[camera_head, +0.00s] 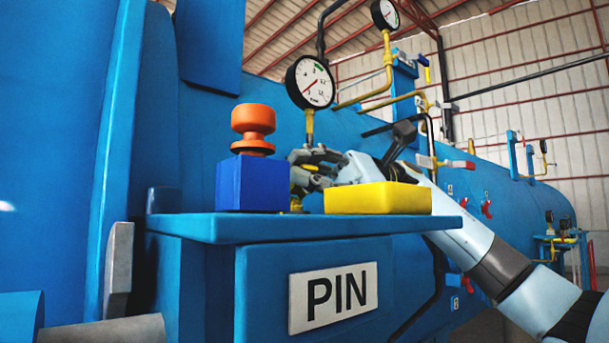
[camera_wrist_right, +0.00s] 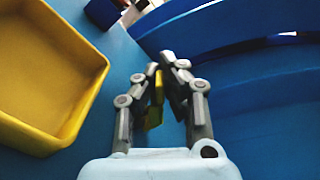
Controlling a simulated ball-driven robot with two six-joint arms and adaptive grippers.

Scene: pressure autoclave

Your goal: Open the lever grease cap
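A small yellow part, which seems to be the lever grease cap (camera_head: 296,203), stands at the back of the blue shelf between a blue block and a yellow tray. My gripper hides most of it in the head view. My right gripper (camera_head: 303,168) reaches in from the right behind the tray, at the cap. In the right wrist view, the fingers of my right gripper (camera_wrist_right: 166,72) come close together with a narrow yellow piece (camera_wrist_right: 155,100) between them. They look shut on it, though the contact is partly hidden. My left gripper is not in view.
On the blue shelf (camera_head: 325,224) labelled PIN sit a blue block (camera_head: 254,184) with an orange knob (camera_head: 253,124) and a yellow tray (camera_head: 377,199), which also shows in the wrist view (camera_wrist_right: 88,95). A pressure gauge (camera_head: 311,82) rises behind. The large blue vessel (camera_head: 60,150) fills the left.

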